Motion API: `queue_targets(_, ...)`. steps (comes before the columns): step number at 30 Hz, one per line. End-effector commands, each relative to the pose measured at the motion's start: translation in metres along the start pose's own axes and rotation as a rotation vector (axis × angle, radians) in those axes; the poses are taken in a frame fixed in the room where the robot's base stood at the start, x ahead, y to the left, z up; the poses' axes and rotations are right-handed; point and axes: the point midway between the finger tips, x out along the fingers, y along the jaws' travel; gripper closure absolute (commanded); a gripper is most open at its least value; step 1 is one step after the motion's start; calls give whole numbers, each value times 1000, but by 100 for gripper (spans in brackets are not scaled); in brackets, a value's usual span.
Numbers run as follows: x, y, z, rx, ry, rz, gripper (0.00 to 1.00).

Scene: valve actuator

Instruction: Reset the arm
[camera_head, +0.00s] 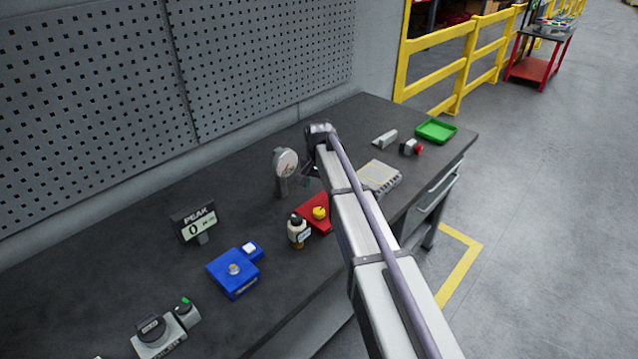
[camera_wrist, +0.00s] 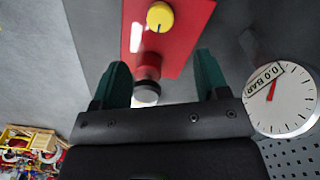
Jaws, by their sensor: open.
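My arm reaches over the workbench from the lower right. In the wrist view my gripper (camera_wrist: 162,72) has its two dark green fingers apart. A red block (camera_wrist: 190,38) with a yellow knob (camera_wrist: 159,17) lies beyond the fingertips. A red and grey cylindrical part (camera_wrist: 147,90) shows between the fingers; I cannot tell whether they touch it. In the head view the red block (camera_head: 309,226) and yellow knob (camera_head: 319,212) sit left of my arm, partly hidden by it. A round white gauge (camera_head: 286,161) stands behind; in the wrist view the gauge (camera_wrist: 283,103) reads 0.0 BAR.
A white and black bottle-like part (camera_head: 298,231), a blue block (camera_head: 234,270) and a PEAK display (camera_head: 194,222) showing 0 stand on the dark bench (camera_head: 110,275). Right of my arm are a grey ribbed block (camera_head: 380,177), a red button (camera_head: 417,148) and a green tray (camera_head: 437,130). A pegboard (camera_head: 255,60) rises behind.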

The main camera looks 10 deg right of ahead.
Motion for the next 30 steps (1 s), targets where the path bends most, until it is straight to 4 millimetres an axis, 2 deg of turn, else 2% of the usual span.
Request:
queue_targets(11, 2, 0, 0, -45, 0, 0, 32)
queue_targets(12, 2, 6, 10, -107, 0, 0, 32)
queue_targets(14, 2, 27, 46, -213, 0, 0, 32)
queue_targets(18, 2, 88, 149, -428, 0, 1, 32)
queue_targets(21, 2, 125, 211, -523, 0, 1, 32)
queue_targets(22, 2, 133, 224, -534, 0, 1, 32)
queue_targets(25, 2, 149, 252, -543, 0, 1, 32)
queue_targets(30, 2, 150, 254, -541, 0, 1, 32)
